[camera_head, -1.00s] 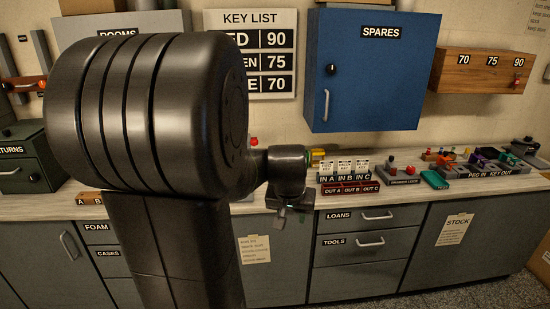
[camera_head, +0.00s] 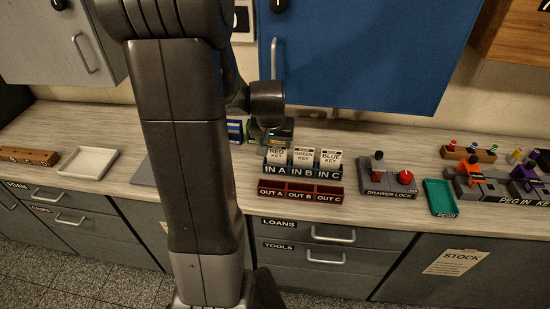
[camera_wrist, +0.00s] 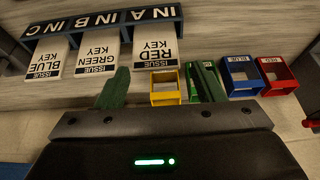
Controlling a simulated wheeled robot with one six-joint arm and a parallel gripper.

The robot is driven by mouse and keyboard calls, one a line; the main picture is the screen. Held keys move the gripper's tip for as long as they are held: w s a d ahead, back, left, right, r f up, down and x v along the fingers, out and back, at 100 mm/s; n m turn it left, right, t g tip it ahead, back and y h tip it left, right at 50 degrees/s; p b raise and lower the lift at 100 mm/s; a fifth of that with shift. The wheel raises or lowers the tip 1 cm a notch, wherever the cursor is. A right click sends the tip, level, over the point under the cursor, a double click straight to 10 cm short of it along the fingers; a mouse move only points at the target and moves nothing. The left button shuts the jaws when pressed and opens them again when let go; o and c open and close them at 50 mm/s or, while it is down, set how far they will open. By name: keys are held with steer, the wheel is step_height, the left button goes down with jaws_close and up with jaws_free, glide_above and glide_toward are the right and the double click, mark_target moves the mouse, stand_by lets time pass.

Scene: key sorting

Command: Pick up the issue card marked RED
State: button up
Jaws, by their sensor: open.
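The RED issue card (camera_head: 277,157) stands upright in slot IN A of the dark blue rack (camera_head: 302,173). The GREEN card (camera_head: 303,157) and BLUE card (camera_head: 331,160) stand beside it in IN B and IN C. My gripper (camera_head: 272,132) is at the top of the RED card in the head view, partly hidden behind my arm. In the wrist view the picture is upside down: my open green fingers (camera_wrist: 164,70) lie either side of the near end of the RED card (camera_wrist: 155,48), with nothing held. Whether they touch it I cannot tell.
Yellow (camera_wrist: 164,88), blue (camera_wrist: 241,75) and red (camera_wrist: 276,73) small holders stand near my fingers. The red OUT rack (camera_head: 300,193) is in front of the blue rack. The blue SPARES cabinet (camera_head: 360,55) hangs above. A drawer lock (camera_head: 388,185) stands to the right.

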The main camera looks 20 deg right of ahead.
mark_target(277, 146)
steer(key=x, duration=0.3)
steer(key=shift+w+d+f, duration=0.15)
steer(key=shift+d, duration=0.25)
steer(key=shift+p+x, duration=0.3)
steer(key=shift+x, duration=0.5)
steer(key=c, duration=0.6)
